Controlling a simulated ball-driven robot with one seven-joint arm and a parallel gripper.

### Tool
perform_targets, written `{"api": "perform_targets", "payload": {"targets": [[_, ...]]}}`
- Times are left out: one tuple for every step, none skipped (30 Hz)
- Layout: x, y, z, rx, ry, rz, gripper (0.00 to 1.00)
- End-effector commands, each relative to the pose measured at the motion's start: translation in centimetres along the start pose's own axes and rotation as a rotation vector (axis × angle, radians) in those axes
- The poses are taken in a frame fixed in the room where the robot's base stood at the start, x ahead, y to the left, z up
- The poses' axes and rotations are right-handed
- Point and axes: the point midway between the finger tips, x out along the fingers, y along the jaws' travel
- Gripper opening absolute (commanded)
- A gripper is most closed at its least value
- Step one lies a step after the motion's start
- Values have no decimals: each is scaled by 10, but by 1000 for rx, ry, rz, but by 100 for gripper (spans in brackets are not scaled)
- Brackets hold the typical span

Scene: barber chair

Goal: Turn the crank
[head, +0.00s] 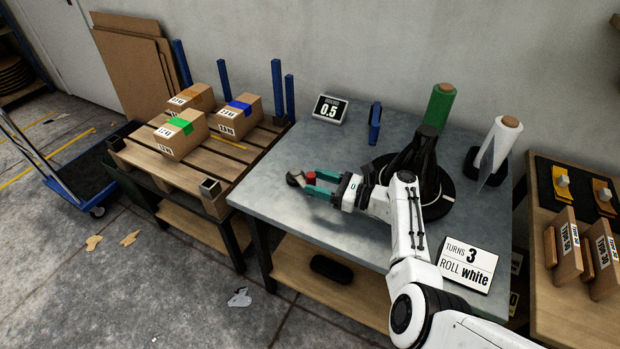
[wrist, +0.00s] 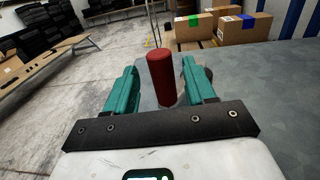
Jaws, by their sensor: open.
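The crank's red upright handle (head: 311,177) shows near the left part of the grey metal table. In the wrist view the red handle (wrist: 161,78) stands between my two teal fingers, with gaps visible on both sides. My gripper (head: 306,184) is open, reaching in from the right, and its fingers straddle the handle without visibly closing on it. A small dark rounded part (head: 295,179) lies beside the fingertips; I cannot tell if it belongs to the crank. The crank's arm is mostly hidden by my gripper.
A black turntable (head: 445,203) with a dark column stands behind my arm. A green roll (head: 440,104) and a white roll (head: 497,146) stand at the back. A pallet (head: 213,192) holds boxes at left.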

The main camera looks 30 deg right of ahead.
Motion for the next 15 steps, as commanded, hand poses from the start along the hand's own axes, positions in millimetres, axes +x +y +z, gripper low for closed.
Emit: {"api": "perform_targets", "payload": {"targets": [[-12,-1,0,1,2,-4,55],[-18,-1,1,0,2,-5,55],[-26,0,0,1,2,-4,55],[-32,-1,0,1,2,-5,55],[-38,-1,0,1,2,-4,55],[-44,-1,0,1,2,-4,55],[-50,-1,0,0,2,-5,55],[-54,-1,-1,1,2,-5,55],[-59,-1,-1,1,2,-4,55],[-62,-1,-1,1,1,-3,55],[-65,-1,-1,1,1,-4,55],[-68,-1,-1,1,1,-4,55],[-70,-1,-1,1,1,-3,55],[-72,-1,-1,2,1,-3,55],[-74,-1,-1,2,1,-2,55]]}}
